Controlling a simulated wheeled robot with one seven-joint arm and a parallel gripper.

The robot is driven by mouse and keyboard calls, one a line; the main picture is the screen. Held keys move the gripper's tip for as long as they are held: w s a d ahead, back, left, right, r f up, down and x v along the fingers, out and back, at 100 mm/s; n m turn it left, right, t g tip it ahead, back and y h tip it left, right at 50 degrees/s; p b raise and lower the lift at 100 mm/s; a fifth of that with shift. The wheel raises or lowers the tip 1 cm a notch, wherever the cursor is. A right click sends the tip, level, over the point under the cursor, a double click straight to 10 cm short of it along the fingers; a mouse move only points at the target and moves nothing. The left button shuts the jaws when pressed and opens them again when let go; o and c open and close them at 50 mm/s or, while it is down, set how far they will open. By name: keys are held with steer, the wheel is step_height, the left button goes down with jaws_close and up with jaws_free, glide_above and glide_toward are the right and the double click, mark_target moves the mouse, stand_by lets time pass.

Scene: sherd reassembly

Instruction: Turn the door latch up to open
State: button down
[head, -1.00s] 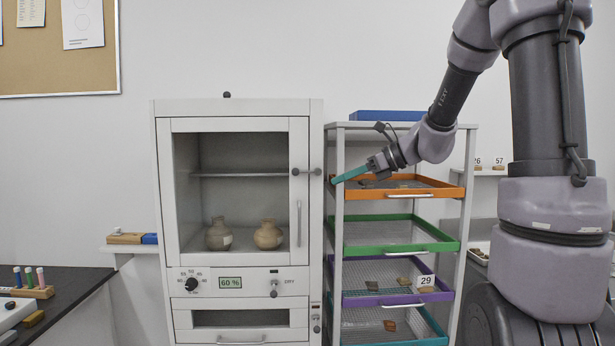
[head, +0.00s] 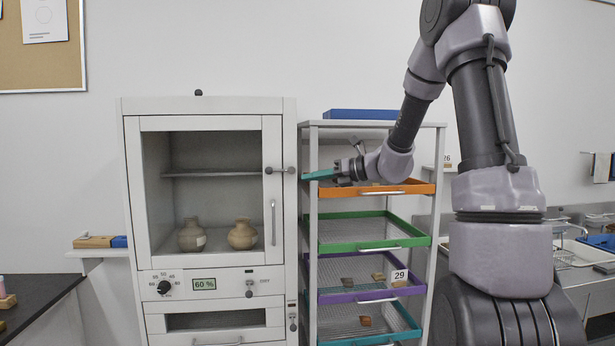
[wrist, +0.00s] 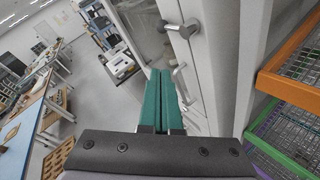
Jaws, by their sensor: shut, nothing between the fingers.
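The door latch (head: 281,170) is a small grey lever on the right edge of the white cabinet's door (head: 272,150). My gripper (head: 305,177) has teal fingers, shut and empty. In the head view their tips are just right of the latch and slightly lower, apart from it. In the wrist view my gripper (wrist: 160,72) points along the door front, and the door handle (wrist: 182,82) is beside the fingers. The door looks closed.
A rack with an orange tray (head: 410,188), a green tray (head: 400,243) and more below stands right of the cabinet, close under my gripper. Two clay pots (head: 242,235) stand behind the door glass. Open floor (wrist: 95,85) shows left in the wrist view.

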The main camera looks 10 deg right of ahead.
mark_target(279, 170)
steer(key=x, duration=0.3)
steer(key=r+x, duration=0.1)
steer(key=x, duration=0.5)
steer(key=shift+w+r, duration=0.3)
steer(key=shift+w, duration=0.2)
steer(key=shift+w+a+r, duration=0.3)
steer(key=shift+w+a, duration=0.1)
steer(key=shift+w, duration=0.15)
